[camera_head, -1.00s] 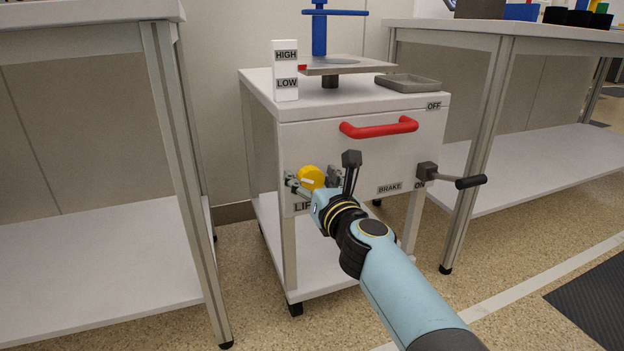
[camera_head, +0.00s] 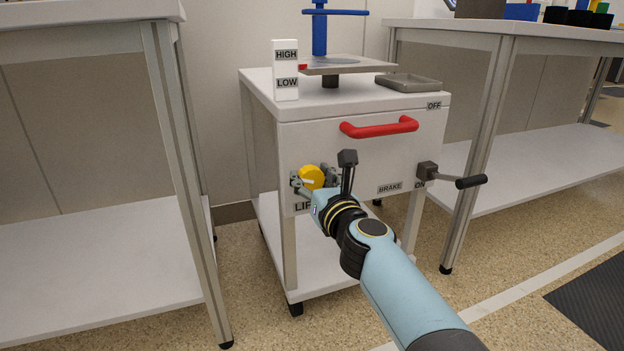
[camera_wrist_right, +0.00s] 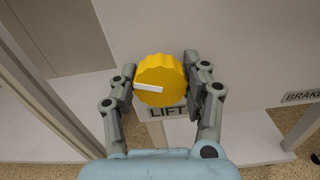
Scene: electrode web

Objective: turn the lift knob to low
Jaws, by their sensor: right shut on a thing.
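The lift knob (camera_head: 312,177) is a yellow, ridged dial on the front of the white cart, above the LIFT label. It also shows in the right wrist view (camera_wrist_right: 162,77), where its white pointer bar points left and slightly up. My right gripper (camera_head: 314,181) has a finger on each side of the knob and is shut on it; in the right wrist view the fingers (camera_wrist_right: 158,80) flank its left and right edges. A white post with HIGH and LOW labels (camera_head: 286,70) stands on the cart top. My left gripper is not in view.
The cart (camera_head: 355,150) has a red handle (camera_head: 380,128) and a brake lever (camera_head: 455,178) near the ON label. A blue press (camera_head: 320,35) and a grey tray (camera_head: 407,83) are on top. White benches stand at left (camera_head: 95,265) and right (camera_head: 545,155).

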